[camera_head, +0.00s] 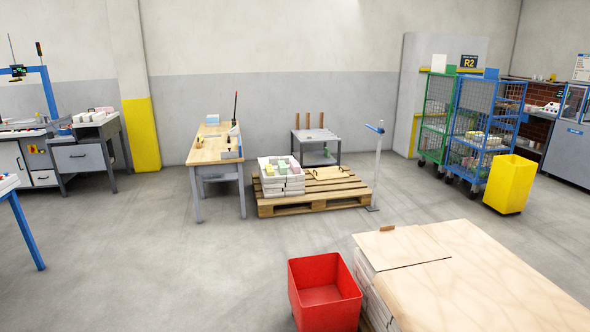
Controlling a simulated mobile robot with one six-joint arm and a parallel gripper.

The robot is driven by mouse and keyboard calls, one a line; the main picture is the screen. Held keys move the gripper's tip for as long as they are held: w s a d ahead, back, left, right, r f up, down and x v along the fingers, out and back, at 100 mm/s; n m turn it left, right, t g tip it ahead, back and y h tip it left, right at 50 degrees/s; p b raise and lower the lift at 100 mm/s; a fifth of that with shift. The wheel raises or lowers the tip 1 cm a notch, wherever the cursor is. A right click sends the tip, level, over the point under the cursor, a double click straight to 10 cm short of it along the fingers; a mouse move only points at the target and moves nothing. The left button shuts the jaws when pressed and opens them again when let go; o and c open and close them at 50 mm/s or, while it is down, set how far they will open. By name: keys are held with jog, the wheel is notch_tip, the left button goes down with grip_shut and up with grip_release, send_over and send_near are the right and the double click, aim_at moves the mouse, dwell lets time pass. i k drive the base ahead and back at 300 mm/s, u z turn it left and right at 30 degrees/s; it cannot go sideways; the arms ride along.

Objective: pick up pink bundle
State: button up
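Small white and pinkish items (92,116) lie on the machine table at the far left. My gripper is not in view.
A wooden workbench (211,147) stands left of the pallet, and a grey table (316,139) behind it. A red bin (324,290) and a board-topped stack (470,275) fill the lower right. Wheeled cages (485,125) and a yellow bin (510,184) stand right. Floor at left-centre is clear.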

aim_at(295, 167)
jog(key=u, duration=0.7)
jog(key=i, duration=3.8)
